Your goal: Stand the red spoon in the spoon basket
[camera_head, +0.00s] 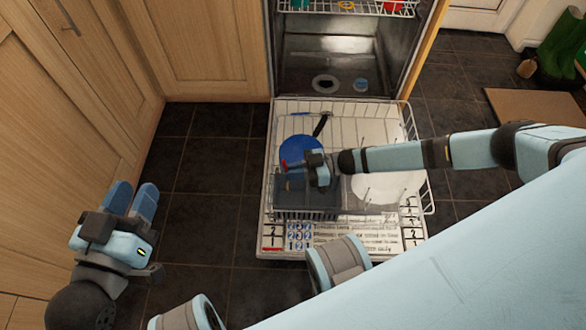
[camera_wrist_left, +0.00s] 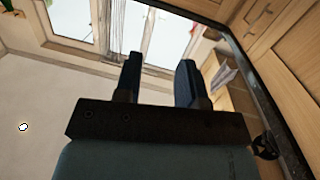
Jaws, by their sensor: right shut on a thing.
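My right gripper (camera_head: 303,166) is over the left part of the pulled-out lower dishwasher rack. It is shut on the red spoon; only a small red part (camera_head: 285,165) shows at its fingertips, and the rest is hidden. The spoon basket (camera_head: 303,197) looks like a grey mesh box at the front left of the rack, just below the gripper in the picture. I cannot tell whether the spoon touches it. My left gripper (camera_head: 133,197) is open and empty over the floor at left; its two separated fingers also show in the left wrist view (camera_wrist_left: 159,80).
A blue plate (camera_head: 298,149) and white plates (camera_head: 371,141) stand in the rack (camera_head: 428,195). A black-handled utensil (camera_head: 321,123) lies behind. The open dishwasher door (camera_head: 345,247) lies below the rack. Cabinets (camera_head: 75,100) line the left; dark floor tiles are clear.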

